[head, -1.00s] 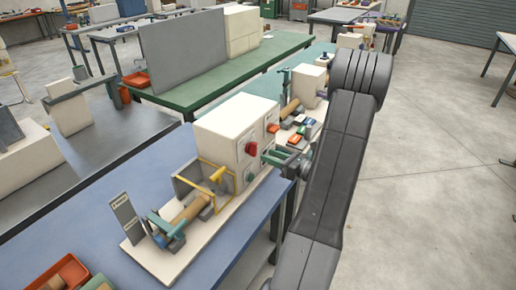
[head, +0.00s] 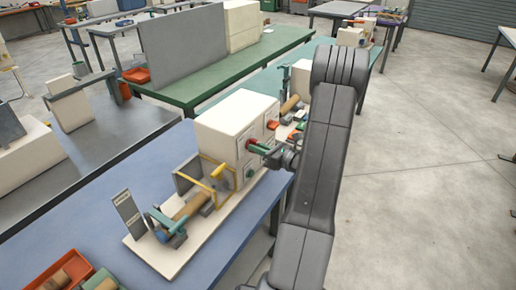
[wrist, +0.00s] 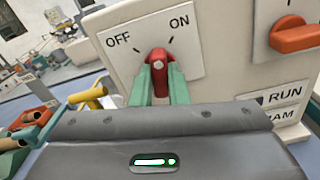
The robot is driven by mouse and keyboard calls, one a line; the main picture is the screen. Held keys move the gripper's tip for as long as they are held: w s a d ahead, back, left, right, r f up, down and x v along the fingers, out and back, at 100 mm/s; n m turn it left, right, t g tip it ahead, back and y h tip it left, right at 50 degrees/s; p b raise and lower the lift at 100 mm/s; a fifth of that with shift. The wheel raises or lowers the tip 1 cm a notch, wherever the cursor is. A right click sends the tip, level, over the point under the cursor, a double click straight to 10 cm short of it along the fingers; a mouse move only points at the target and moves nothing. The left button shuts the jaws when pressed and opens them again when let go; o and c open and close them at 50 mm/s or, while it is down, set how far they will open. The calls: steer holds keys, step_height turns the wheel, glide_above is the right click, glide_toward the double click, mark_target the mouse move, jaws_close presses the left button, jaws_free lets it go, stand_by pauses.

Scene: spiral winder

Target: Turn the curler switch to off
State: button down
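The switch is a red knob (wrist: 158,62) on a white plate marked OFF at left and ON at right. The knob stands roughly upright in the wrist view, between the two tick marks. In the head view the red knob (head: 257,147) is on the front of the white box, partly covered by my gripper (head: 268,153). No label naming the curler is readable.
A second, orange-red knob (wrist: 300,36) lies sideways on a plate to the right, above RUN and a partly hidden label. A yellow frame (head: 216,178) and a brown roll (head: 190,208) stand left of the white box (head: 230,125). Open floor is at right.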

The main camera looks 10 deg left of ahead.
steer(key=shift+f+b, duration=0.15)
steer(key=shift+b, duration=0.3)
steer(key=n+b, duration=1)
steer(key=b, duration=0.5)
steer(key=shift+b, duration=0.35)
steer(key=shift+n, duration=0.3)
steer(key=c, duration=1.4)
jaws_free()
steer(key=b+v, duration=0.1)
steer(key=v, duration=1.2)
steer(key=shift+d+r, duration=0.2)
steer(key=shift+d, duration=0.2)
